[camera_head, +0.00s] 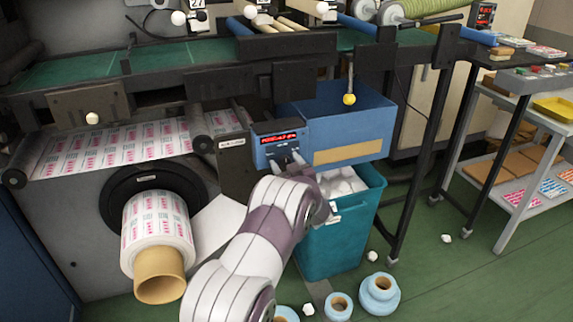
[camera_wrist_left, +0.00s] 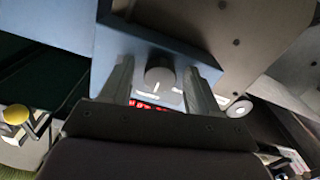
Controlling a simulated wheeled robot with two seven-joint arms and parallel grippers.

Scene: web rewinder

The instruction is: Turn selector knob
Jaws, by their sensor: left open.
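The selector knob (camera_wrist_left: 160,72) is a dark round knob with a white mark on the blue control box, below a red-lit display (camera_head: 280,137). In the left wrist view the knob sits between the two fingers of my left gripper (camera_wrist_left: 158,82), with a gap on either side. The left gripper is open. In the head view the left gripper (camera_head: 291,162) is at the front of the blue control box (camera_head: 260,152), and it hides the knob there. I cannot tell whether the fingers touch the panel. My right gripper is not in view.
A blue box (camera_head: 350,115) with a tan panel is right of the control box, above a teal bin (camera_head: 335,240) of white scraps. A printed roll (camera_head: 155,225) with a cardboard core juts out at left. Blue rolls (camera_head: 380,293) lie on the floor. A grey cart (camera_head: 535,110) stands right.

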